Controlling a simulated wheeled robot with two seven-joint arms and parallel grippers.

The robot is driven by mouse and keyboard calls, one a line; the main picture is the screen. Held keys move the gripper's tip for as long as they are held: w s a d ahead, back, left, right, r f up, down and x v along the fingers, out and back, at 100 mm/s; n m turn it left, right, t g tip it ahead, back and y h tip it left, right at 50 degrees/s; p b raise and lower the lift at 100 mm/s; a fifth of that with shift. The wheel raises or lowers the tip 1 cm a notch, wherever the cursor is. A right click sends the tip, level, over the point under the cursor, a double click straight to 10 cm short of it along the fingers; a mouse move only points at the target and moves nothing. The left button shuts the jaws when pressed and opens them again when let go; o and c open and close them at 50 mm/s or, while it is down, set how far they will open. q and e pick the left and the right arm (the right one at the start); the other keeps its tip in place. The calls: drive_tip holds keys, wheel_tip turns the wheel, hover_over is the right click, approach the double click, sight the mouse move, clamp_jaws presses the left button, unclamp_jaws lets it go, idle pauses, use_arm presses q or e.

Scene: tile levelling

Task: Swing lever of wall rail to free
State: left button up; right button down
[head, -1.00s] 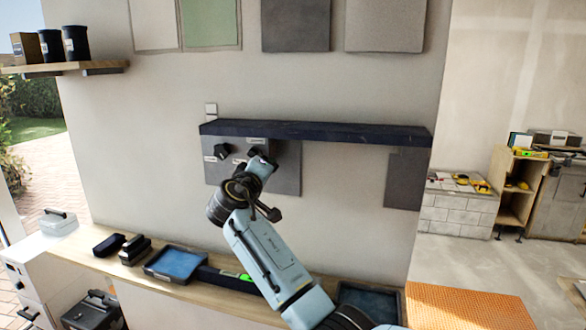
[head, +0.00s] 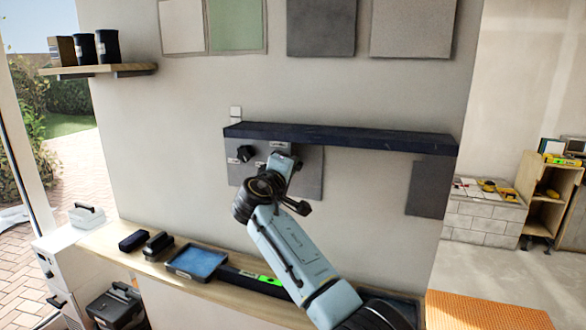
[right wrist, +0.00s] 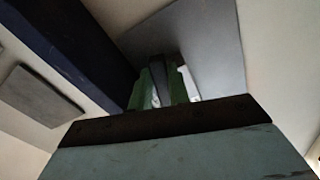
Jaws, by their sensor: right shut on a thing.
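The wall rail (head: 340,138) is a long dark navy bar fixed across the wall, and it also shows at the upper left in the right wrist view (right wrist: 75,45). A grey panel (head: 308,172) sits below its left part, with a dark knob (head: 244,153) and small labels. My right gripper (head: 284,160) is at this panel, just under the rail. In the right wrist view its green fingers (right wrist: 160,88) are shut on a dark lever (right wrist: 157,84), close beside the rail. The lever's base and angle are mostly hidden by my gripper. My left gripper is not in view.
A wooden ledge (head: 130,257) below holds dark blocks, a blue tray (head: 196,262) and a level with a green vial (head: 262,280). A small shelf (head: 100,70) with containers is at upper left. Another grey tile (head: 428,188) hangs under the rail's right part.

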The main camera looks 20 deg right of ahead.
drive_tip(key=c, duration=1.3)
unclamp_jaws()
drive_tip(key=b+v, duration=0.3)
drive_tip(key=v, duration=1)
drive_tip(key=shift+s+a+r, duration=0.1)
drive_tip(key=shift+s+a, duration=0.05)
drive_tip(key=shift+a, duration=0.05)
